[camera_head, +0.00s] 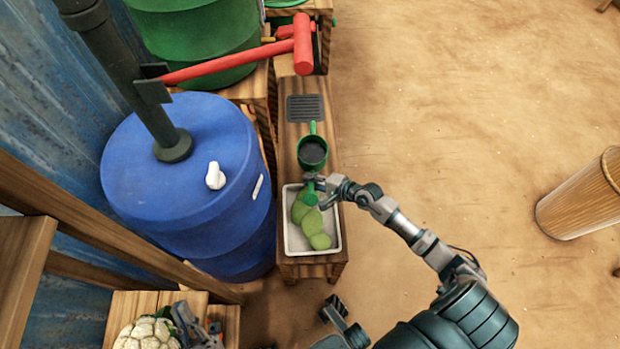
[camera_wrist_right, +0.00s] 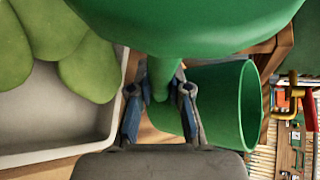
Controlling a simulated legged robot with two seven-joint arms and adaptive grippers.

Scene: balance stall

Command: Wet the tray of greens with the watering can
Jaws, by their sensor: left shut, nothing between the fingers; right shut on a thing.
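The green watering can (camera_head: 302,163) has its dark open top facing up in the head view, above the wooden bench. A narrow green part points away from the tray. My right gripper (camera_head: 316,190) is shut on a slim green part of the can, near the tray's far end; the right wrist view shows the grip (camera_wrist_right: 160,92). The grey-white tray of greens (camera_head: 334,240) holds rounded green leaves (camera_head: 312,222), which also show in the wrist view (camera_wrist_right: 85,65).
A blue barrel (camera_head: 150,190) with a dark pipe (camera_head: 120,75) stands left of the bench (camera_head: 325,130). A cauliflower (camera_head: 147,335) is at lower left. A wooden tub (camera_head: 585,195) stands right; the floor between is clear.

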